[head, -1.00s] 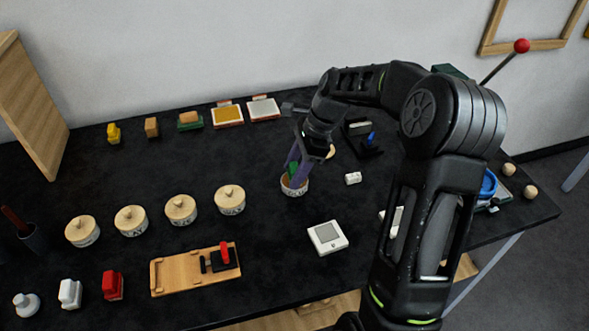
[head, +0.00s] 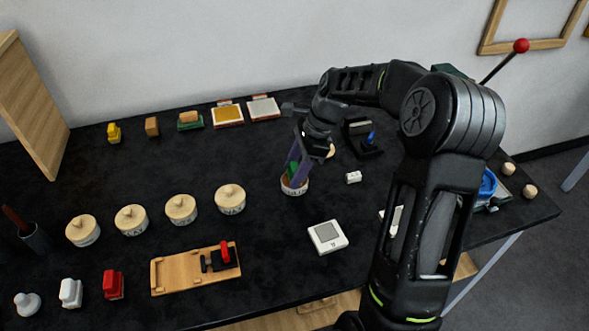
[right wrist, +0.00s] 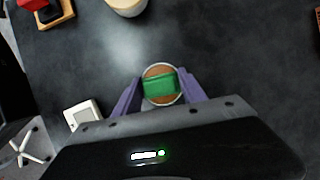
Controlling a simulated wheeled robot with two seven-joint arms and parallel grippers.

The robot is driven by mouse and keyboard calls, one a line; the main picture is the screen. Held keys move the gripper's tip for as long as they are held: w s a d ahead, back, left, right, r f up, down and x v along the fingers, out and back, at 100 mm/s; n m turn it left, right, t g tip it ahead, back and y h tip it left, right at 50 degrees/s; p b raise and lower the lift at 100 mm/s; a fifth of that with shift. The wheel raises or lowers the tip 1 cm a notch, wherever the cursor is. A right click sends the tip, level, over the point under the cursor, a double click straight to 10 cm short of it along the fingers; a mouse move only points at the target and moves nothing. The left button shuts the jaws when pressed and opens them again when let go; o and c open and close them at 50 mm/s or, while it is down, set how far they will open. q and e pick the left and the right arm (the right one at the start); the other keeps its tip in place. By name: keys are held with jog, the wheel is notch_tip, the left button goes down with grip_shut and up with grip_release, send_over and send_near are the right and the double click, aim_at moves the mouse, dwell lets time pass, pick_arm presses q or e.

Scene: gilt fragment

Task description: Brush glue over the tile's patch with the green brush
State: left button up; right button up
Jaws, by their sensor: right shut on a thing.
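My right gripper (head: 298,160), with purple fingers, points down into a small open round pot (head: 295,188) with lettering on its side. It is shut on the green brush (right wrist: 160,85), which shows as a green block between the fingers, over the brown inside of the pot. The brush's lower end is hidden. A white square piece with a grey square patch (head: 327,237) lies flat in front of the pot; I cannot tell whether it is the tile. My left gripper is not in view.
Several lidded pots (head: 181,209) stand in a row to the left. A wooden board with a red-handled clamp (head: 196,269) lies at the front. A small white block (head: 353,177) lies right of the open pot. Dark table is clear between the pot and the board.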

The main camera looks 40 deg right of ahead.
aim_at(295, 167)
notch_tip(295, 167, up, 7)
jog(key=p, duration=0.6)
jog(key=shift+f, duration=0.1)
dwell(0.9)
